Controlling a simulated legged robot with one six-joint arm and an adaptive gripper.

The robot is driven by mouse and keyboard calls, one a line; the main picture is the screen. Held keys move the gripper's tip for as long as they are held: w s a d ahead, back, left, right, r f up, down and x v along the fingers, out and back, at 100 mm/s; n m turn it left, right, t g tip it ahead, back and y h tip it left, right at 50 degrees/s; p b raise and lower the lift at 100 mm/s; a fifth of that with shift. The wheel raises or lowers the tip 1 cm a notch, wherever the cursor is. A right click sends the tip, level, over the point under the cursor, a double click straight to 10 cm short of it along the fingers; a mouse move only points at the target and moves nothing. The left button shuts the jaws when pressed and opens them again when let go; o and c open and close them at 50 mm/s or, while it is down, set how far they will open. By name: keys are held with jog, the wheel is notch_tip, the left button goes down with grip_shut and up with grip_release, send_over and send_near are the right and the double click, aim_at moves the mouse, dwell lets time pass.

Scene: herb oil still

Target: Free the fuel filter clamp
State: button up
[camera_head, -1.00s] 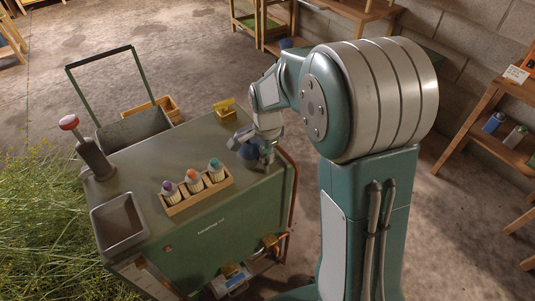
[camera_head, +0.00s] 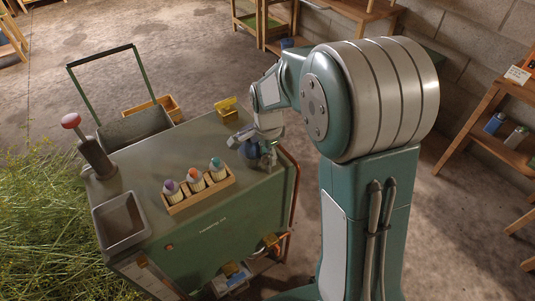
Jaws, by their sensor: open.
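My gripper (camera_head: 254,149) is open over the right end of the green cart (camera_head: 225,235), with its fingers spread apart. A small bluish round part (camera_head: 250,149) sits between or just behind the fingers and is partly hidden; I cannot tell whether they touch it. A yellow bracket-like part (camera_head: 227,108) stands on the cart top behind my gripper, apart from it. I cannot tell which part is the fuel filter clamp.
A wooden rack (camera_head: 200,191) with several colour-capped bottles stands left of my gripper. A grey bin (camera_head: 121,222) and a red-knobbed lever (camera_head: 71,121) are at the cart's left. Cut herbs (camera_head: 45,225) lie beyond; a shelf (camera_head: 490,140) stands right.

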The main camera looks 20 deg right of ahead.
aim_at(267, 154)
notch_tip(267, 154, up, 12)
dwell(0.5)
jog(key=shift+f, duration=0.1)
jog(key=s+r+n+t, duration=0.2)
jog(key=s+n, duration=0.5)
jog(key=s, duration=0.3)
jog(key=s+r+n+t, duration=0.2)
jog(key=s+n+t, duration=0.1)
jog(key=s+n, duration=0.5)
jog(key=s, duration=0.3)
jog(key=shift+s+d+r+t, duration=0.15)
jog(key=shift+r+t, duration=0.15)
jog(key=shift+r, duration=0.05)
